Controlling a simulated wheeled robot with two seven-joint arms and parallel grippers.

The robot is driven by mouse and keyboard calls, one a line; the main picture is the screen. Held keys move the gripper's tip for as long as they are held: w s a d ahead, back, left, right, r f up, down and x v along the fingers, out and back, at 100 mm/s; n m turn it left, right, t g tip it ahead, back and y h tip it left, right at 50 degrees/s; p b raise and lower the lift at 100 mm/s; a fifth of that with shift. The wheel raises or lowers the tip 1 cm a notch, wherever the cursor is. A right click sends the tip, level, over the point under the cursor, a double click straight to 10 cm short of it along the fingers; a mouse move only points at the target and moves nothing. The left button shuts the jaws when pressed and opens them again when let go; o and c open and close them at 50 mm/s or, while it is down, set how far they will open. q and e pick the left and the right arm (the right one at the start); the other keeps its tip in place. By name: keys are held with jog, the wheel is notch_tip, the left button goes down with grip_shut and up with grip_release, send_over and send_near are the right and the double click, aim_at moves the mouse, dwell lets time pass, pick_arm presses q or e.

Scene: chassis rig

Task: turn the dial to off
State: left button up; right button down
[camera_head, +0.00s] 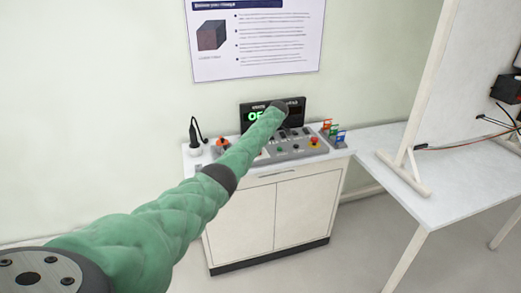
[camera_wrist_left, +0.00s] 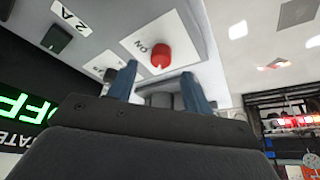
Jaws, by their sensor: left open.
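The control panel (camera_head: 285,150) sits on a white cabinet, with several buttons and knobs. Its dark display (camera_head: 254,115) shows green letters starting "OF"; in the left wrist view the display (camera_wrist_left: 25,110) shows green "FF", tilted. A round red knob (camera_wrist_left: 152,53) stands on a white plate marked "ON" in that view. My left gripper (camera_wrist_left: 160,84) is open, with its blue fingers just short of the red knob. A grey part shows between the fingers; I cannot tell what it is. In the head view my forearm covers the gripper and part of the panel.
An orange knob (camera_head: 222,143) is at the panel's left and a red button on yellow (camera_head: 314,141) at its right. A black cable device (camera_head: 195,138) stands left. Small coloured items (camera_head: 333,131) stand right. A white table (camera_head: 440,180) with an upright board is at the right.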

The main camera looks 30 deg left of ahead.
pick_arm(q)
jog(key=shift+b+v, duration=0.35)
jog(key=shift+v, duration=1.3)
pick_arm(e)
jog(key=shift+w+a+r, duration=0.1)
jog(key=shift+w+r, duration=0.15)
jog(key=shift+r, duration=0.25)
jog(key=shift+w+a+r, duration=0.1)
jog(key=shift+w+r, duration=0.15)
jog(key=shift+r, duration=0.25)
jog(key=shift+s+d, duration=0.1)
